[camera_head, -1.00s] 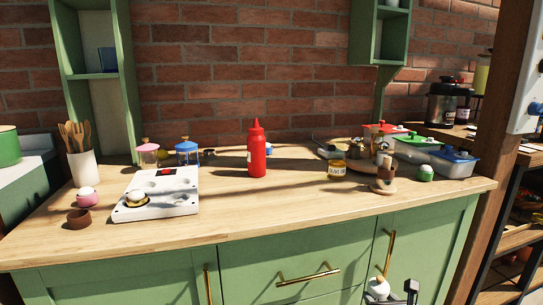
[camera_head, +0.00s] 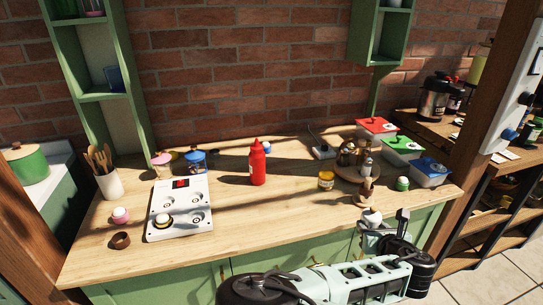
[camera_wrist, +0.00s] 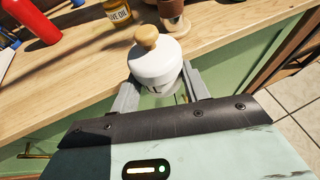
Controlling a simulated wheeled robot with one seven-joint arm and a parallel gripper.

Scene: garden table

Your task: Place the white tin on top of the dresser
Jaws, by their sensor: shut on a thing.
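The white tin (camera_wrist: 156,65) has a round wooden knob on its lid and dark lettering low on its side. My gripper (camera_wrist: 160,88) is shut on it, with one grey finger on each side. In the head view the tin (camera_head: 371,216) shows small and pale at my gripper (camera_head: 383,222), by the front edge of the counter. The green dresser's wooden top (camera_head: 270,225) lies beyond the tin. In the wrist view the tin overlaps the front edge of the dresser top, and I cannot tell whether it touches the wood.
A wooden pepper mill (camera_head: 364,193) and an olive oil jar (camera_head: 326,180) stand just behind the tin. A red bottle (camera_head: 257,163), a white hob (camera_head: 180,208) and lidded boxes (camera_head: 402,150) stand farther off. The front middle of the top is clear.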

